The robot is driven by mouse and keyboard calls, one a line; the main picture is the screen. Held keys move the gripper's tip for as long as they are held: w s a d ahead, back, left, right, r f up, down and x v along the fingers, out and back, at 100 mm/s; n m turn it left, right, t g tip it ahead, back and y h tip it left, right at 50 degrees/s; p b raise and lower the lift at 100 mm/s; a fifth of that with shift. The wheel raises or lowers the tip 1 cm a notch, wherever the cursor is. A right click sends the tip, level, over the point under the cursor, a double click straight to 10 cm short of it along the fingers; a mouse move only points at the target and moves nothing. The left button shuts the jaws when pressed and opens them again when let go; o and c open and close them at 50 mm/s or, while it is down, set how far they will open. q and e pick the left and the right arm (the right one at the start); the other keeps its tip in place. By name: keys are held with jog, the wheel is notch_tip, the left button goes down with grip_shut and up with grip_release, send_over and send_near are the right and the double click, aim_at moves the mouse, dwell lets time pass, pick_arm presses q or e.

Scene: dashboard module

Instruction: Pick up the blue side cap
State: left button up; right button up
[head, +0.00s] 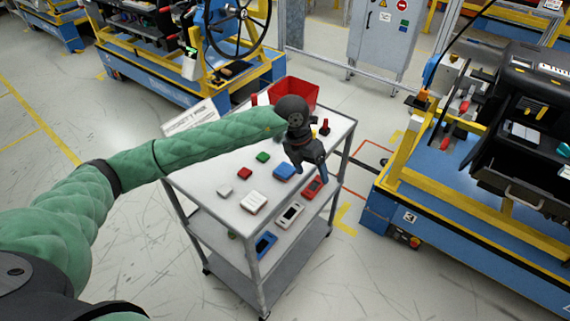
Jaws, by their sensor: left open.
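A small blue block-like piece (284,171) lies on the light grey top of the cart (205,175); it looks like the blue side cap, though its shape is too small to be sure. My left gripper (311,175) points down just right of the blue piece, over the cart's right side. Its fingers are apart and I see nothing between them. A blue case with a dark window (264,245) shows lower, at the cart's near right side. My right gripper is out of view.
Green (263,157), red (244,173) and white (253,202) pieces lie left of the blue one. Red (314,187) and pale (290,214) cases line the right side. A red bin (298,92) stands at the back. A blue-yellow workstation (470,225) stands to the right.

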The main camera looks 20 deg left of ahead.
aim_at(285, 169)
pick_arm(q)
jog(key=w+a+y, duration=0.1)
jog(key=a, duration=0.1)
jog(key=w+a+r+y, duration=0.1)
jog(key=a, duration=0.2)
jog(key=w+a+y, duration=0.1)
jog(key=a, duration=0.1)
jog(key=shift+w+a+r+n+t+y, duration=0.3)
jog(key=shift+w+a+r+n, duration=0.05)
jog(key=shift+a+r+n, duration=0.05)
jog(key=shift+w+a+p, duration=0.1)
jog(key=shift+a+p, duration=0.2)
jog(key=shift+p, duration=0.05)
jog(key=shift+f+p, duration=0.45)
jog(key=shift+f, duration=0.7)
jog(key=shift+a+f+p, duration=0.1)
jog(key=shift+f+p, duration=0.15)
jog(key=shift+p, duration=0.1)
notch_tip(285, 169, down, 4)
jog(key=p, duration=0.3)
jog(key=shift+a+f, duration=0.1)
jog(key=shift+f, duration=0.3)
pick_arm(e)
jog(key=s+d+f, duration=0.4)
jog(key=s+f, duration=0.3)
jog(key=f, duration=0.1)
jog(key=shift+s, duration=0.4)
pick_arm(q)
jog(key=c, duration=1.1)
jog(key=shift+o, duration=0.2)
